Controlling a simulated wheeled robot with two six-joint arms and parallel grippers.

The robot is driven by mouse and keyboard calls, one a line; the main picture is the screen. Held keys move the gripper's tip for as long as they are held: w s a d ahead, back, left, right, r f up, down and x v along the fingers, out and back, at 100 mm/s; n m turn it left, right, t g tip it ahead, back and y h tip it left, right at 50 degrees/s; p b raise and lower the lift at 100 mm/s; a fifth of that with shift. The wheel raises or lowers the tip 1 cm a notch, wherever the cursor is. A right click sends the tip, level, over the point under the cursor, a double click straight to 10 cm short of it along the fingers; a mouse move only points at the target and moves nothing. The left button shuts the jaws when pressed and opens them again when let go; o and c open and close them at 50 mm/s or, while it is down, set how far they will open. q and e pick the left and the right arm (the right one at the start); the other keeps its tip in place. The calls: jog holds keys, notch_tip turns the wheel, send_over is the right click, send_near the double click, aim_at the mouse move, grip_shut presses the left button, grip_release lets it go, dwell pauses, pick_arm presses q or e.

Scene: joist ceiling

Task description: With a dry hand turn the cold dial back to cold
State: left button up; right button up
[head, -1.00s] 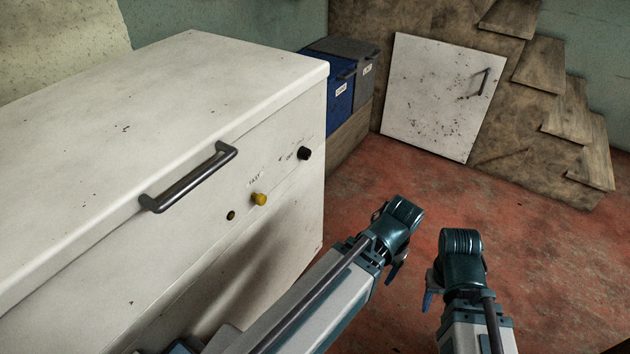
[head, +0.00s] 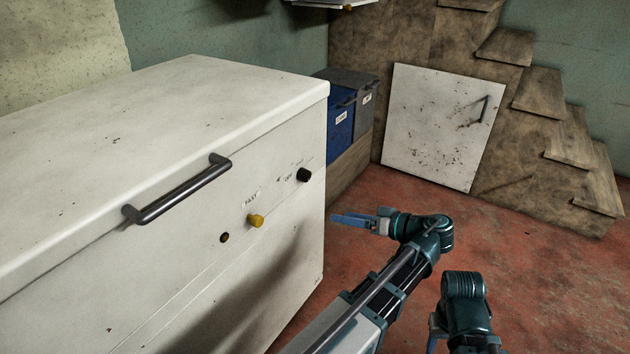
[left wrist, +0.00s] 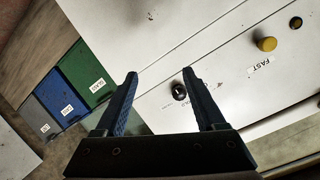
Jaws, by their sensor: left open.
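The black dial (head: 304,174) sits on the front of the white chest freezer (head: 190,110), near its right end, with small dark markings beside it. It also shows in the left wrist view (left wrist: 179,92), just inside the right finger. I cannot read where the dial points. My left gripper (head: 336,218) is open and empty, with its blue fingers pointing left, below and right of the dial and apart from it. It also shows in the left wrist view (left wrist: 160,74). My right gripper is mostly hidden by its own wrist at the bottom, so its jaws do not show.
A yellow knob (head: 256,220) labelled FAST and a small dark round indicator (head: 224,238) are left of the dial. A grey handle (head: 178,190) sticks out from the lid. Bins (head: 341,117) stand behind the freezer. The red floor (head: 530,270) to the right is clear.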

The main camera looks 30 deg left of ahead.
aim_at(308, 178)
pick_arm(q)
notch_tip(308, 178, up, 6)
jog(key=w+d+n+y, duration=0.1)
jog(key=d+n+y, duration=0.2)
jog(key=shift+t, duration=0.3)
jog(key=a, duration=0.4)
jog(key=w+a, duration=0.1)
jog(key=a, duration=0.9)
jog(key=shift+w+r, duration=0.1)
jog(key=shift+w, duration=0.15)
jog(key=shift+c, duration=0.2)
grip_shut()
